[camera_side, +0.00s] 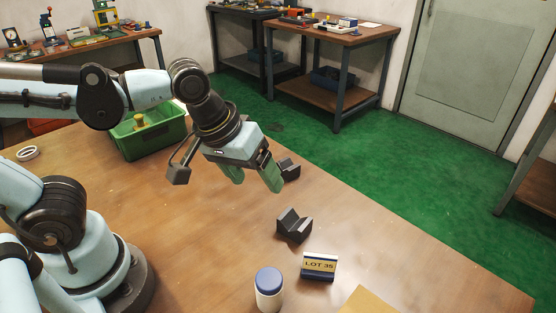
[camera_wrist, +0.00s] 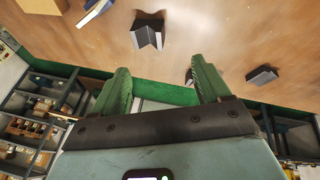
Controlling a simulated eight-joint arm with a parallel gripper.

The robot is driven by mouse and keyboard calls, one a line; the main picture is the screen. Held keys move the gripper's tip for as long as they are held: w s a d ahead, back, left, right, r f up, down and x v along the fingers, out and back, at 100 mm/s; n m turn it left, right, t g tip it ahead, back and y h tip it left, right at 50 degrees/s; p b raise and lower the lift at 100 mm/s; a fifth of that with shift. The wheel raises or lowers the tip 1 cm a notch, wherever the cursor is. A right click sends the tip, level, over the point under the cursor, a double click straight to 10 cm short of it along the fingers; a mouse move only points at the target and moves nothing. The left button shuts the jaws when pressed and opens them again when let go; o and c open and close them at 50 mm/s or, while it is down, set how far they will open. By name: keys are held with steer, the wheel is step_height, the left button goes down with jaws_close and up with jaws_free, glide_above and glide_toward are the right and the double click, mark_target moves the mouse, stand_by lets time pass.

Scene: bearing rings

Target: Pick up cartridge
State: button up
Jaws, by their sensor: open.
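No thing in view is clearly marked as the cartridge. A white cylinder with a blue lid (camera_side: 268,290) stands upright at the table's front edge in the side view; I cannot tell if it is the cartridge. My gripper (camera_side: 252,176) hangs above the table, beyond the cylinder, with its two green fingers apart and nothing between them. In the wrist view my gripper (camera_wrist: 160,76) is also open and empty. A yellow object (camera_side: 139,121) pokes up in the green crate (camera_side: 155,139), partly hidden.
Dark V-shaped blocks (camera_side: 294,225) (camera_side: 288,169) sit near my gripper; blocks also show in the wrist view (camera_wrist: 147,31). A "LOT 35" sign (camera_side: 319,266) stands beside the cylinder. White rings (camera_side: 27,153) lie at left.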

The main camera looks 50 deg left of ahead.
mark_target(269, 278)
steer(key=s+d+n+g, duration=0.1)
steer(key=s+d+n, duration=0.1)
steer(key=d, duration=0.2)
steer(key=s+d+n+g, duration=0.1)
steer(key=s+d+n, duration=0.1)
steer(key=d, duration=0.2)
steer(key=s+d+n+g+y, duration=0.1)
steer(key=s+d+n+g, duration=0.1)
steer(key=d, duration=0.1)
steer(key=shift+s+d+r, duration=0.15)
steer(key=shift+s+d, duration=0.2)
steer(key=shift+d, duration=0.05)
steer(key=shift+s+d+n, duration=0.3)
steer(key=shift+s+n, duration=0.05)
steer(key=shift+n, duration=0.05)
steer(key=shift+w+a+f, duration=0.1)
steer(key=shift+f, duration=2.95)
steer(key=shift+a+f, duration=0.1)
steer(key=shift+f, duration=2.9)
steer(key=c, duration=1.2)
steer(key=shift+r, duration=0.2)
